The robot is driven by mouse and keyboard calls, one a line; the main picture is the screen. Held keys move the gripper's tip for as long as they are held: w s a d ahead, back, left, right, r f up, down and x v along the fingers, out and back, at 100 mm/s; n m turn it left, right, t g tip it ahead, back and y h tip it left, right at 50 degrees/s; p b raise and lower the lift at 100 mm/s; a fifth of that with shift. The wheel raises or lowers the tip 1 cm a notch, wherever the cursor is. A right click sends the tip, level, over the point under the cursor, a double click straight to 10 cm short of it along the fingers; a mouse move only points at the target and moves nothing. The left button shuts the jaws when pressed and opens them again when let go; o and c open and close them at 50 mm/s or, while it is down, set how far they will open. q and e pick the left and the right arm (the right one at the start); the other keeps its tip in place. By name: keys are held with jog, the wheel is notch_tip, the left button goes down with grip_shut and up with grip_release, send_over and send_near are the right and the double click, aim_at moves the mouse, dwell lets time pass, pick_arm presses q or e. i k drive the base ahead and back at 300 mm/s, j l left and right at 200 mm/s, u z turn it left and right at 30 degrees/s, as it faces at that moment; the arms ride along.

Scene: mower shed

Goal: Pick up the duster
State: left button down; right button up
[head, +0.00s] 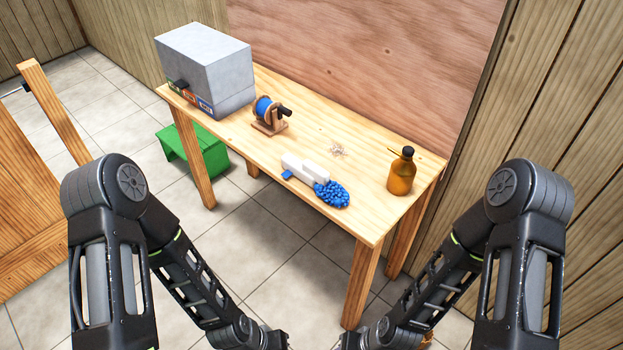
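The duster (333,193) lies on the wooden table (227,132) near its front edge. It has a white handle (304,169) pointing to the upper left, with a small blue part on its side, and a blue, bumpy head at the lower right. Both my arms reach down in front of the table and leave the head view at the bottom edge. My grippers are out of view, and nothing touches the duster.
A grey box (205,65) stands at the table's left end, with a blue reel on a wooden stand (268,115) beside it. An amber bottle (401,173) stands at the right end. A green stool (205,153) is below. Wooden walls stand behind and right.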

aim_at(314, 177)
jog(key=u, duration=1.85)
jog(key=k+l, duration=0.7)
jog(key=k, duration=0.2)
jog(key=i, duration=0.5)
